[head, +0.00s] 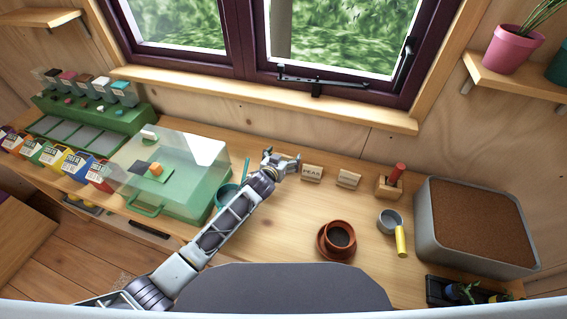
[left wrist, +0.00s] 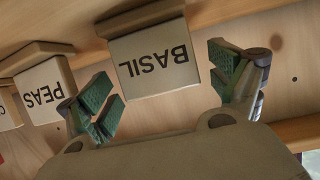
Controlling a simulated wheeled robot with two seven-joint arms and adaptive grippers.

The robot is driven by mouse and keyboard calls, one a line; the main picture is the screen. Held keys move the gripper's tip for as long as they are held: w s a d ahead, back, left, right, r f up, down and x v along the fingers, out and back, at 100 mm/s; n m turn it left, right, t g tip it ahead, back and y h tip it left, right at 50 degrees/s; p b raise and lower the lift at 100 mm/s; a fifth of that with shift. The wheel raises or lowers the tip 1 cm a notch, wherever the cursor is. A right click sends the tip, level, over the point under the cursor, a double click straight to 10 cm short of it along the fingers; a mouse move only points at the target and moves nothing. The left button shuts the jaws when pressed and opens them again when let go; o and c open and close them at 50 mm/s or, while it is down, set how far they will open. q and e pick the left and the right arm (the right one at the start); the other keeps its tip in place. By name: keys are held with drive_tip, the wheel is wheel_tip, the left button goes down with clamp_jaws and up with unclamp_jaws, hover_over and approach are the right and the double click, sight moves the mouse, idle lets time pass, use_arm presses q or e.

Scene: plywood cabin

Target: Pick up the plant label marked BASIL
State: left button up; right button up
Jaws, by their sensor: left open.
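The BASIL label (left wrist: 152,62) is a pale sign on a wooden holder, upside down in the left wrist view. My left gripper (head: 282,158) is open at the back of the worktop; in the left wrist view its green-padded fingers (left wrist: 165,86) are apart, one on either side of the BASIL label. I cannot tell whether either finger touches it. The PEAS label (head: 312,172) stands just right of the gripper and also shows in the left wrist view (left wrist: 44,92). My right gripper is not in view.
A third label (head: 348,179) stands right of PEAS. The window wall is behind.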

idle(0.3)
use_arm(q)
drive_tip(key=c, duration=1)
drive_tip(key=shift+r+b, duration=0.35)
drive_tip(key=shift+r, duration=4.65)
